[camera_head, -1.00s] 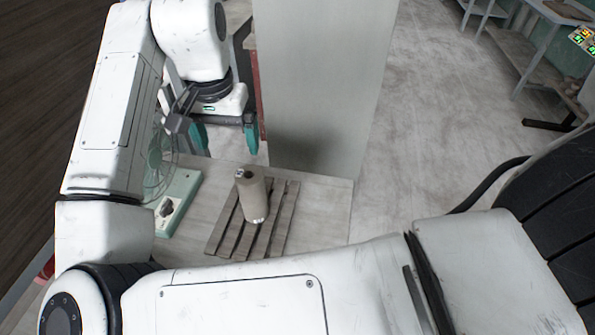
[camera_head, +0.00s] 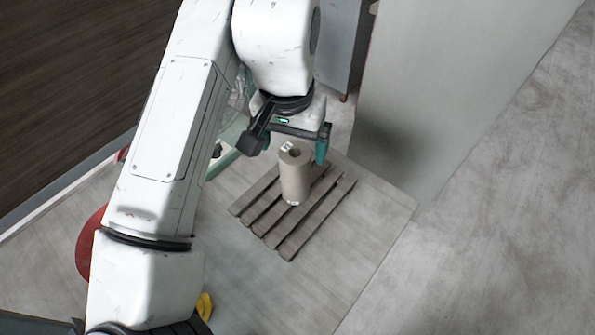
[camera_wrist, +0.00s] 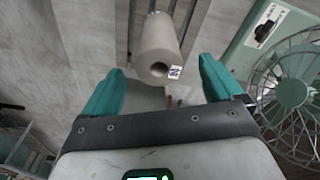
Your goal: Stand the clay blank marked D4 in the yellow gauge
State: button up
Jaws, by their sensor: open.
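A beige clay cylinder (camera_head: 295,180) with a hole in its top and a small label stands upright on a slatted wooden rack; the marking is too small to read. It also shows in the wrist view (camera_wrist: 155,42), beyond and between my fingertips. My gripper (camera_head: 290,146) is open and empty, its teal fingers (camera_wrist: 160,85) close to the cylinder's top, apart from it in the wrist view. A small yellow piece (camera_head: 204,306) shows beside my arm at the bottom; most of it is hidden, so I cannot tell whether it is the gauge.
The slatted rack (camera_head: 323,215) lies on a pale tabletop (camera_head: 375,225), bare to its right and front. A tall grey panel (camera_head: 425,90) stands behind. A red round thing (camera_head: 90,243) is partly behind my arm. A caged fan (camera_wrist: 295,95) stands right in the wrist view.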

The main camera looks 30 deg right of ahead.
aim_at(295, 153)
jog(key=shift+w+d+f, duration=0.15)
jog(key=shift+d+f, duration=0.05)
jog(key=shift+f, duration=1.1)
jog(key=shift+w+d+f, duration=0.1)
jog(key=shift+d+f, duration=0.1)
jog(key=shift+f, duration=1.1)
grip_shut()
jog(key=shift+r+p, duration=0.1)
jog(key=shift+p, duration=0.2)
